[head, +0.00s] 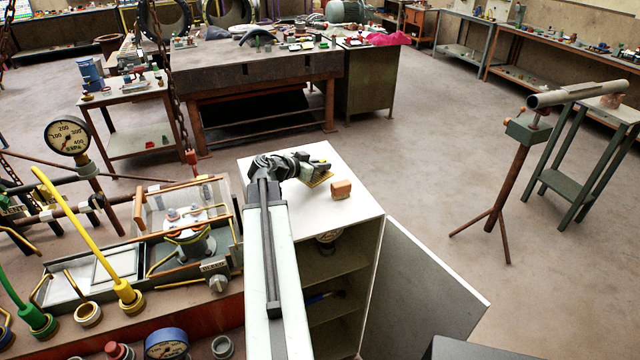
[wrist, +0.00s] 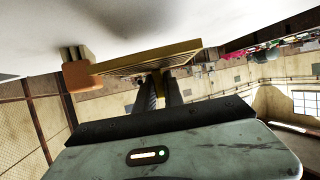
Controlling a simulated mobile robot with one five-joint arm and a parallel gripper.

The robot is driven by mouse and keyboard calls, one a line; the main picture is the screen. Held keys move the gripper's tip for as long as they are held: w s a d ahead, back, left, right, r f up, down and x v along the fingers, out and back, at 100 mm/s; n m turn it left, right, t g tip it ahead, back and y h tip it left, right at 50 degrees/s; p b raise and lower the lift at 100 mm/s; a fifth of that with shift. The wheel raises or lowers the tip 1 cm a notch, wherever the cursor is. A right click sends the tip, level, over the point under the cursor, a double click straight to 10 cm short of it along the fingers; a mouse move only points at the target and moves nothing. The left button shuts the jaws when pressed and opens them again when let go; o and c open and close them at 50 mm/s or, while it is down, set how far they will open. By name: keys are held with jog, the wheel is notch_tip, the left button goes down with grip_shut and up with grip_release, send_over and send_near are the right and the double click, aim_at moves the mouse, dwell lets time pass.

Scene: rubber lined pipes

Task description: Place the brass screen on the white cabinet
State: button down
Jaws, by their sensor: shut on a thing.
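The brass screen (wrist: 150,62) is a flat, gold-framed panel in the wrist view. My gripper (wrist: 160,88) is shut on its edge. In the head view only a small yellowish part of the screen (head: 320,180) shows below my gripper (head: 314,168). The white cabinet (head: 360,207) stands in the middle, and the screen is over its top. In the wrist view the white top (wrist: 110,25) fills the upper part, close to the screen. I cannot tell whether the screen touches the top.
An orange-brown block (head: 341,189) stands on the cabinet top, right of the screen; it also shows in the wrist view (wrist: 80,75). The cabinet's door (head: 420,285) hangs open. A cluttered workbench with gauges (head: 66,136) is at left.

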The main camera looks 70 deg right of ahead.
aim_at(322, 174)
notch_tip(322, 174, down, 4)
jog(key=b, duration=0.3)
jog(key=shift+b, duration=0.4)
jog(key=shift+r, duration=0.25)
jog(key=shift+f, duration=0.15)
jog(key=c, duration=1.5)
grip_release()
jog(key=shift+o, duration=0.2)
